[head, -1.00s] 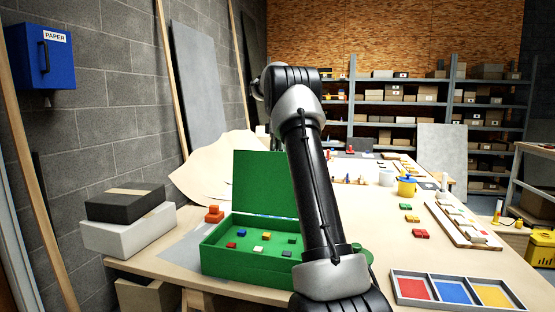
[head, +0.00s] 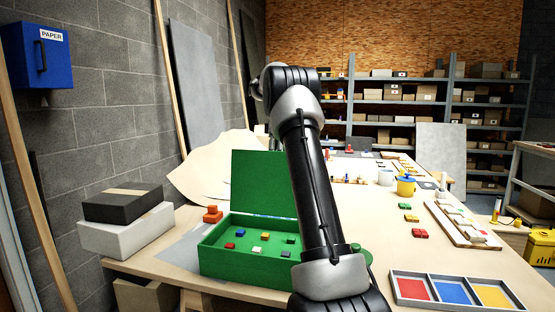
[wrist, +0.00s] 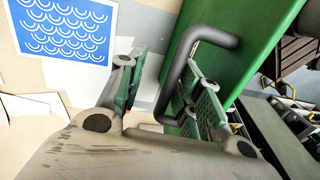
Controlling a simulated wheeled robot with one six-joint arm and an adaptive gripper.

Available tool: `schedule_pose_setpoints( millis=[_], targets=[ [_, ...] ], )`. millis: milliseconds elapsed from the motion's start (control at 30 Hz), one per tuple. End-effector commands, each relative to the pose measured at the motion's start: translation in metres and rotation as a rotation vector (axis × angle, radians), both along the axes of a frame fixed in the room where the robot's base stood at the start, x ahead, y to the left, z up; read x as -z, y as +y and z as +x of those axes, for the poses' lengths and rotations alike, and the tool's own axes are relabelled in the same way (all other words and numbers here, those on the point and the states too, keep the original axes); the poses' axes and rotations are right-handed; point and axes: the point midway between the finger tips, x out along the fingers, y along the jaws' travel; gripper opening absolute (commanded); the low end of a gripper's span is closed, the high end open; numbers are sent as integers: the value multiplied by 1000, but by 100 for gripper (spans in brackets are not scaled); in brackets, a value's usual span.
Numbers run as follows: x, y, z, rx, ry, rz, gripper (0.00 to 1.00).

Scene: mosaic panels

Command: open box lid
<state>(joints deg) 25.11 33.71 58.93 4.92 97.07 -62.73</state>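The green box (head: 243,267) stands on the table in the head view, with small coloured blocks inside. Its green lid (head: 263,182) stands about upright at the back edge. In the wrist view a green panel (wrist: 212,28), which looks like the lid, carries a dark grey bar handle (wrist: 186,62). My gripper (wrist: 165,70) has its fingers apart, one on each side of the handle. The right finger is inside the handle loop; a gap shows between the left finger and the bar. My gripper is hidden in the head view.
My arm crosses the right side of the box. A tray with red, blue and yellow compartments (head: 393,285) lies at front right. Dark and white boxes (head: 127,236) are stacked at left. A small orange stack (head: 212,215) stands beside the green box. Shelves (head: 455,118) stand behind.

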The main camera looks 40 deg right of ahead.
Motion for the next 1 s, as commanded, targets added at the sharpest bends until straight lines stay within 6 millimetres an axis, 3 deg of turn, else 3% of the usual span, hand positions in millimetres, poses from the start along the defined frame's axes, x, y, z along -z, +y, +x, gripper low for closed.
schedule_pose_setpoints(
  millis=[167, 400, 567, 1000],
  targets=[
    [-10, -2, 2, 0, -2, -1, 33],
    [-50, -9, 7, 0, -3, -1, 33],
    [-66, -11, 9, 0, -2, -1, 33],
    [-74, -12, 9, 0, 0, 0, 33]
  ],
)
